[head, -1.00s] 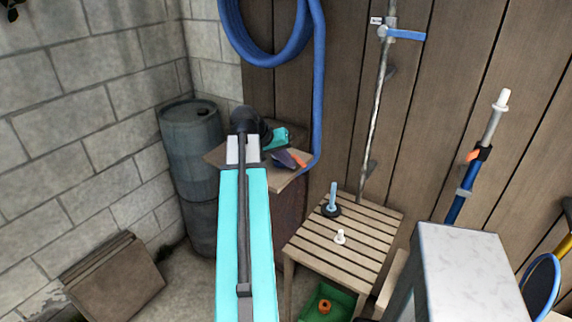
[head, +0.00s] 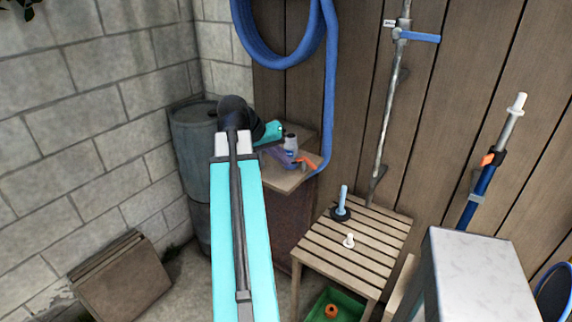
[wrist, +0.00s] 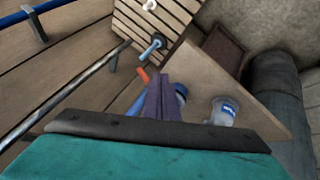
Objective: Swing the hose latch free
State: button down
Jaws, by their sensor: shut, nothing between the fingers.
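A blue hose (head: 331,90) hangs in a coil on the plank wall, and its tail runs down to a wooden shelf (head: 285,181). A small orange piece (head: 306,163) is at the hose's lower end; I cannot tell if it is the latch. It also shows in the wrist view (wrist: 142,75). My gripper (head: 281,155) is over the shelf, its purple fingers shut and empty. In the wrist view the fingertips (wrist: 160,80) are close beside the orange piece; contact cannot be told. A blue lever (head: 416,37) sits high on a metal pipe (head: 390,105).
A bottle (head: 291,145) stands on the shelf beside my fingers. A dark barrel (head: 195,150) is behind my arm. To the right are a slatted table (head: 340,255) with a plunger-like item (head: 342,203) and a white piece (head: 349,241), and a blue pole (head: 485,180).

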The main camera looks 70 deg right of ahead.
jog(key=shift+w+a+r+b, duration=0.2)
jog(key=shift+a+r, duration=0.4)
jog(key=shift+r, duration=0.2)
jog(key=shift+w+a+r+b, duration=0.1)
jog(key=shift+a+r+b, duration=0.05)
jog(key=shift+a+r, duration=0.55)
jog(key=shift+d, duration=0.1)
